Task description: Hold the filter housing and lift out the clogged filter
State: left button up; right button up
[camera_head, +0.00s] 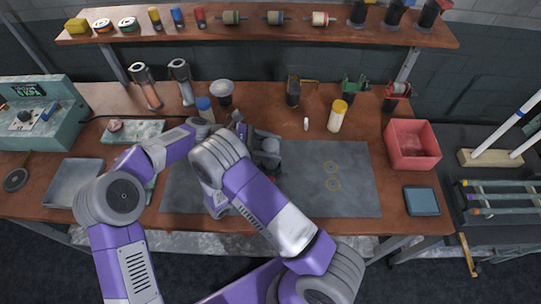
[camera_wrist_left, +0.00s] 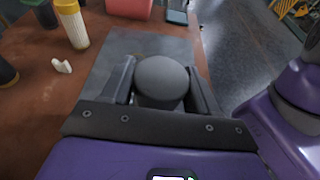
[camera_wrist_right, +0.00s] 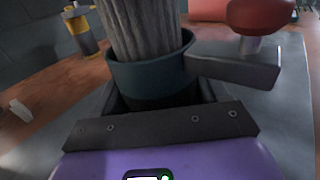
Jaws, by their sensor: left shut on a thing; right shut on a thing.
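In the right wrist view, a dark teal, round filter housing (camera_wrist_right: 152,78) stands between the fingers of my right gripper (camera_wrist_right: 160,97), which is shut on it. The clogged filter (camera_wrist_right: 145,28), grey and pleated, sticks up out of the housing and runs past the top of the view. In the left wrist view, my left gripper (camera_wrist_left: 160,92) is shut on a grey round-topped piece (camera_wrist_left: 162,75), which looks like the filter's upper end. In the head view, my arms cover much of the housing and both grippers, near the left part of the mat.
A dark red knob (camera_wrist_right: 258,15) rises from a grey arm (camera_wrist_right: 235,62) beside the housing.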

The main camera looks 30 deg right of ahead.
pick_arm(q)
notch_tip(320, 180, up, 4)
jog(key=shift+r, duration=0.15)
pick_arm(e)
jog(key=o, duration=1.2)
jog(key=shift+c, duration=0.2)
jog(key=shift+a, duration=0.1)
jog(key=a, duration=0.4)
jog(key=s+a, duration=0.1)
jog(key=a, duration=0.6)
jog(key=shift+s+a, duration=0.2)
jog(key=shift+a, duration=0.2)
pick_arm(q)
jog(key=shift+r, duration=0.1)
